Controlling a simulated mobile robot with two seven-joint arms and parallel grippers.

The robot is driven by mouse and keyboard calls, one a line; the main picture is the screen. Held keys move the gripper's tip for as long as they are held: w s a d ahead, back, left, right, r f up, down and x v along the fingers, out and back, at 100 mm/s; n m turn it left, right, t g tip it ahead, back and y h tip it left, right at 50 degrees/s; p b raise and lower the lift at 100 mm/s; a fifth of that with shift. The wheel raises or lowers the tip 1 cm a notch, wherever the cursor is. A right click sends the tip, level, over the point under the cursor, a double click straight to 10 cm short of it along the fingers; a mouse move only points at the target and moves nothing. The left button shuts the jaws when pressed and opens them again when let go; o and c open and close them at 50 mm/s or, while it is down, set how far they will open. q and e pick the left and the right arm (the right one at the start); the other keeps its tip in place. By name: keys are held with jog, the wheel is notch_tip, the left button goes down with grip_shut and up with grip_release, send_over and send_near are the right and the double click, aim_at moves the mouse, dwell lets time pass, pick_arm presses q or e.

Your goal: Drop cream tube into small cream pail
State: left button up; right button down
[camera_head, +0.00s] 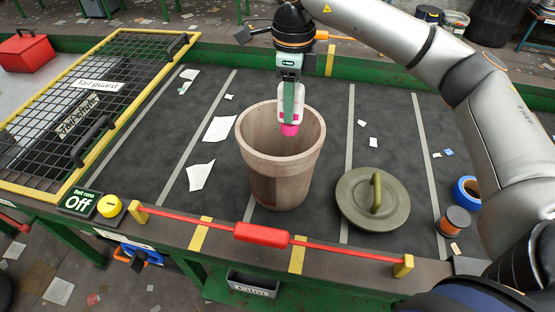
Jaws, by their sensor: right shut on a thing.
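A cream tube (298,112) with a pink cap (289,129) hangs cap-down from my right gripper (290,108). The gripper is shut on it, and its green-and-white fingers hide part of the tube. The cream-brown pail (281,178) stands upright and open on the dark belt. In the picture the pink cap shows against the inside of the pail's mouth; I cannot tell how far it dips below the rim. The pail's bottom inside is hidden. My left gripper is not in view.
An olive lid (372,199) with a handle lies right of the pail. A blue tape roll (467,191) and an orange-black spool (455,221) lie further right. A mesh tail guard (90,110) is at left. A red bar (262,234) crosses the front; paper scraps (220,129) dot the belt.

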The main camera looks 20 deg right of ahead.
notch_tip(320, 180, down, 4)
jog(key=shift+f+b, duration=0.2)
jog(key=shift+b, duration=0.9)
jog(key=shift+c, duration=2.2)
grip_release()
jog(key=shift+r, duration=0.15)
notch_tip(320, 180, up, 7)
jog(key=shift+r+b, duration=0.15)
jog(key=shift+b, duration=0.2)
jog(key=shift+r+p, duration=0.55)
jog(key=shift+r, duration=2)
